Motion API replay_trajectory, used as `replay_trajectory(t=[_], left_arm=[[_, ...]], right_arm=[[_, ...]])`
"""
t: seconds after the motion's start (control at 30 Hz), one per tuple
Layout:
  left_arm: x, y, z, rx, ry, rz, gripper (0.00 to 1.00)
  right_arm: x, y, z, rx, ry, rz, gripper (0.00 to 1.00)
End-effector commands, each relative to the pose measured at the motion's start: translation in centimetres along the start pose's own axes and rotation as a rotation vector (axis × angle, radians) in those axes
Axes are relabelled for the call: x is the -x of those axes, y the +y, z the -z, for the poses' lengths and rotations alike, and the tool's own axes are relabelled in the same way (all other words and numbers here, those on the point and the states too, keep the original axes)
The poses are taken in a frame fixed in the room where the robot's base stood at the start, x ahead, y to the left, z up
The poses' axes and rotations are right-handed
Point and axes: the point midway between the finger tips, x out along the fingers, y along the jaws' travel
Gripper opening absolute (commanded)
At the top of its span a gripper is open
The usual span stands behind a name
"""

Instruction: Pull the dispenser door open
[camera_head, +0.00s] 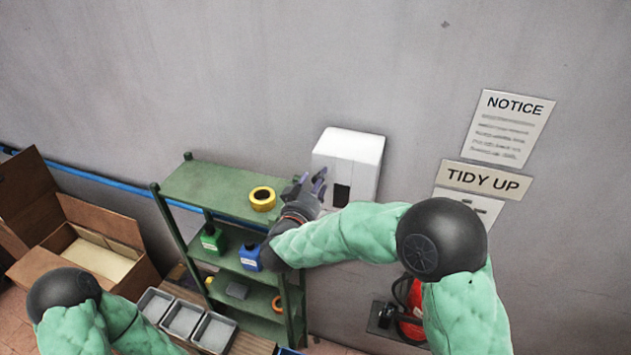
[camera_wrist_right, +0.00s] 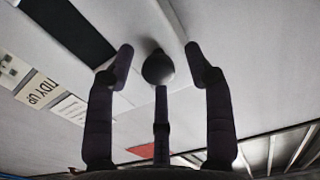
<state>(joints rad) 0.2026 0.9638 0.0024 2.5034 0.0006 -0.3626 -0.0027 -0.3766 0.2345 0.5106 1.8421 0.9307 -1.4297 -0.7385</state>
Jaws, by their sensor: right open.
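The white dispenser (camera_head: 350,156) is fixed to the grey wall, with a dark window low on its front. Its door looks shut. In the right wrist view its pale front (camera_wrist_right: 135,28) fills the upper middle, with a dark round knob (camera_wrist_right: 158,68) on it. My right gripper (camera_head: 309,183) is at the dispenser's left front. Its fingers are open, and in the right wrist view the knob appears between the fingertips (camera_wrist_right: 160,58). I cannot tell whether they touch it. My left arm shows at the lower left, but its gripper is out of view.
A green shelf (camera_head: 215,187) with a yellow tape roll (camera_head: 262,198) and bottles stands left of and below the dispenser. Grey trays (camera_head: 183,320) and a cardboard box (camera_head: 75,245) are farther left. A red extinguisher (camera_head: 412,308) is below right. The wall above is clear.

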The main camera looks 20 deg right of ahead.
Motion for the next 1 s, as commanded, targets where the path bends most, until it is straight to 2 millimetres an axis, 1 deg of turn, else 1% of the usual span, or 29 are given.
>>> replay_trajectory(t=[0.17, 0.2, 0.27, 0.3, 0.37, 0.4, 0.73, 1.0], left_arm=[[0.0, 0.0, 0.0, 0.000, 0.000, 0.000, 0.40], [0.0, 0.0, 0.0, 0.000, 0.000, 0.000, 0.40], [0.0, 0.0, 0.0, 0.000, 0.000, 0.000, 0.40], [0.0, 0.0, 0.0, 0.000, 0.000, 0.000, 0.40], [0.0, 0.0, 0.0, 0.000, 0.000, 0.000, 0.40], [0.0, 0.0, 0.0, 0.000, 0.000, 0.000, 0.40], [-0.2, -0.1, 0.0, 0.000, 0.000, 0.000, 0.40], [-1.3, -0.5, 0.0, 0.000, 0.000, 0.000, 0.40]], right_arm=[[0.0, 0.0, 0.0, 0.000, 0.000, 0.000, 0.53], [0.0, 0.0, 0.0, 0.000, 0.000, 0.000, 0.47], [0.0, 0.0, 0.0, 0.000, 0.000, 0.000, 0.31], [0.0, 0.0, 0.0, 0.000, 0.000, 0.000, 0.19], [0.0, 0.0, 0.0, 0.000, 0.001, 0.001, 0.02], [0.0, 0.0, 0.0, -0.001, 0.001, 0.001, 0.00], [0.1, 0.2, 0.2, -0.003, 0.005, 0.019, 0.00], [0.7, 1.1, 0.2, -0.006, 0.007, 0.113, 0.00]])
